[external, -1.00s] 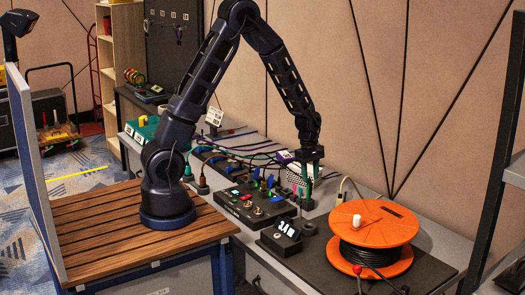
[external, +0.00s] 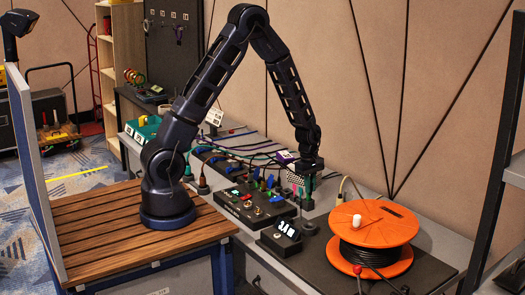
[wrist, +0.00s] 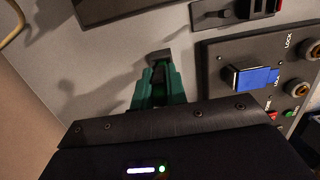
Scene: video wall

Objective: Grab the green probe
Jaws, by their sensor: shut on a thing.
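The green probe (wrist: 174,86) shows in the wrist view just past the edge of my gripper's dark housing, with a dark piece at its far end. My gripper (external: 307,177) points down over the back bench in the external view and is shut on the green probe. The probe shows there as a small green upright shape under the dark gripper body. The fingertips are small in the external view and mostly hidden by the housing in the wrist view, so the exact contact is hard to see.
A black control panel (external: 262,209) with switches lies left of my gripper. An orange cable reel (external: 375,222) stands to the right, and a small box with a lit display (external: 284,231) in front. Cables and blue connectors crowd the bench behind. The wall is close beyond.

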